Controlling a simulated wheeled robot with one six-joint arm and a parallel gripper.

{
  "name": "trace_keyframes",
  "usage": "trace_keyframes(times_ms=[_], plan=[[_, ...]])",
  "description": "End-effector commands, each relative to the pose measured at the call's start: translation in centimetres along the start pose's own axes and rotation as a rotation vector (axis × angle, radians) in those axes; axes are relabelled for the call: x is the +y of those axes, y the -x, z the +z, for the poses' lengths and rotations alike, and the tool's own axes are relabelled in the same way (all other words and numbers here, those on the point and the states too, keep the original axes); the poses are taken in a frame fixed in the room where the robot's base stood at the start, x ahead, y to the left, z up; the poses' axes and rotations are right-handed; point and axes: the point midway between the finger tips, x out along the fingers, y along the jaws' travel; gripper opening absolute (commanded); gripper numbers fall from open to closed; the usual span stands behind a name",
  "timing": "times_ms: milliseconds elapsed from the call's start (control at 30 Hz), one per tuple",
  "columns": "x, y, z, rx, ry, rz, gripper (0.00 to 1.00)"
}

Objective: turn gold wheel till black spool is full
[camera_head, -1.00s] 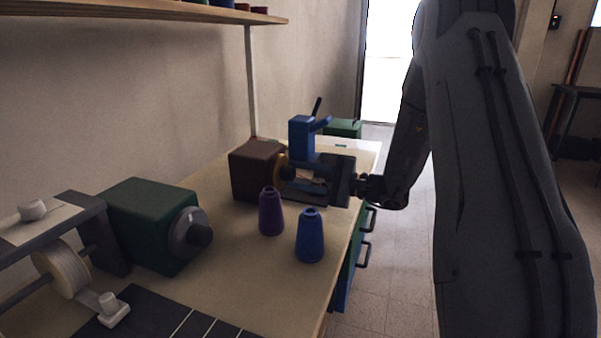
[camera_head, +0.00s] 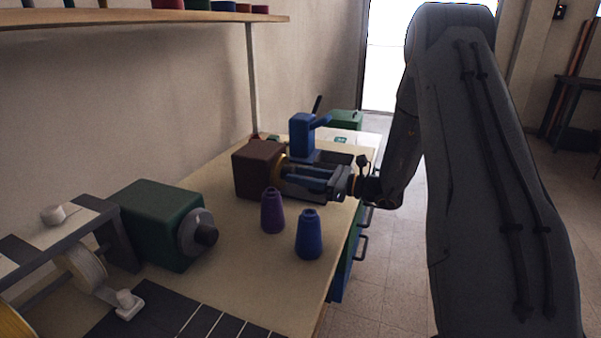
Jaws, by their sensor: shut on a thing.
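The gold wheel (camera_head: 281,162) sits on the right face of a brown box (camera_head: 256,169) toward the far end of the bench. Only a thin part of its rim shows. My gripper (camera_head: 289,173) reaches in from the right, level, its fingers shut on the gold wheel. The fingers hide most of the wheel and the exact contact. I cannot make out a black spool for certain.
A purple cone (camera_head: 272,212) and a blue cone (camera_head: 309,236) stand just in front of my gripper. A blue device (camera_head: 302,136) stands behind it. A frame with a white roll (camera_head: 85,268) is at left. A shelf (camera_head: 130,17) hangs above.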

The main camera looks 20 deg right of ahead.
Motion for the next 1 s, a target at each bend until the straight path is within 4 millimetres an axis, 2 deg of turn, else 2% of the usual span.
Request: trace_keyframes(times_ms=[400, 933, 967, 1000], plan=[[-0.02, 0.04, 0.00, 0.000, -0.184, -0.001, 0.12], [-0.04, 0.04, -0.03, 0.000, -0.208, -0.002, 0.12], [-0.05, 0.04, -0.03, 0.000, -0.208, -0.002, 0.36], [-0.05, 0.04, -0.02, 0.000, -0.208, -0.002, 0.42]])
